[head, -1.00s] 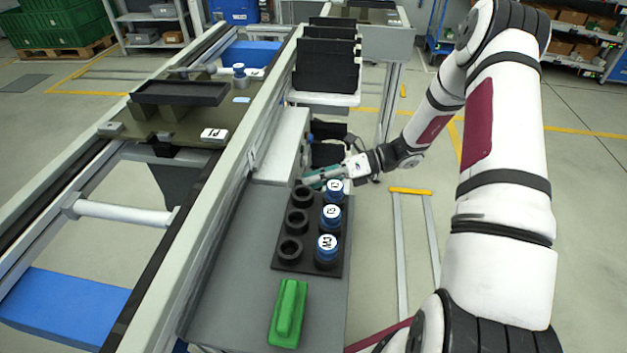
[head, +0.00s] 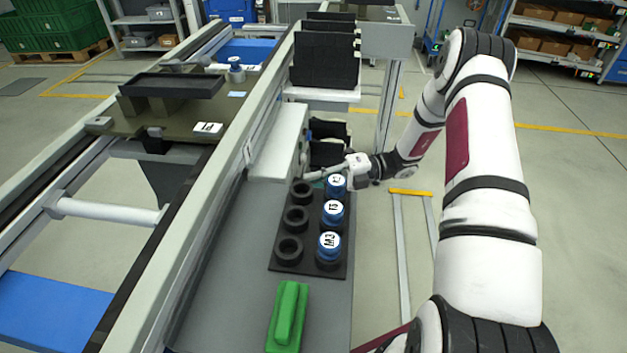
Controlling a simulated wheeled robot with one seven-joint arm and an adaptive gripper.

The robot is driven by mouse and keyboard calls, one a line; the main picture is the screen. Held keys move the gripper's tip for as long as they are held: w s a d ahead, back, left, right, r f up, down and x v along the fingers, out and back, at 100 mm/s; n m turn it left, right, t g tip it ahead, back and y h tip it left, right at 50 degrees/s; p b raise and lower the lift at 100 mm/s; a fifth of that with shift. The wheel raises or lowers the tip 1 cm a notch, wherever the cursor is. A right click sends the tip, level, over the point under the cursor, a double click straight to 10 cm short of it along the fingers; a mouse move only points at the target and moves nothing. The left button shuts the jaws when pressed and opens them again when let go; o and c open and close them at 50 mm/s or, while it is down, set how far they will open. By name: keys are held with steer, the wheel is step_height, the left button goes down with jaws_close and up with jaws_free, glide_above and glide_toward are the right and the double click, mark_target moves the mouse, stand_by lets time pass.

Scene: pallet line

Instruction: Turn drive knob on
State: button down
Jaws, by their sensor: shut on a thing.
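The light grey control box (head: 277,145) stands on the conveyor's side, above the far end of the grey shelf. My gripper (head: 314,174) reaches in from the right, at the low right-hand end of this box. Its jaws are shut on the drive knob there. The knob is small and mostly hidden by the fingers, so its turned angle cannot be read. My wrist lies nearly level, just beyond the black rack.
A black rack (head: 310,262) holds several blue-bodied, white-topped parts beside empty black rings. A green block (head: 287,316) lies nearer on the shelf. Black bins (head: 325,58) stand behind the box. The conveyor rail runs along the left; open floor lies right.

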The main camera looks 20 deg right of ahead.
steer(key=shift+f, duration=0.1)
stand_by(0.5)
steer(key=c, duration=1.6)
jaws_free()
steer(key=shift+c, duration=0.2)
steer(key=shift+d, duration=0.15)
steer(key=s+d, duration=0.1)
steer(key=d, duration=1)
steer(key=shift+s+d, duration=0.25)
steer(key=shift+d, duration=0.05)
steer(key=shift+m, duration=0.3)
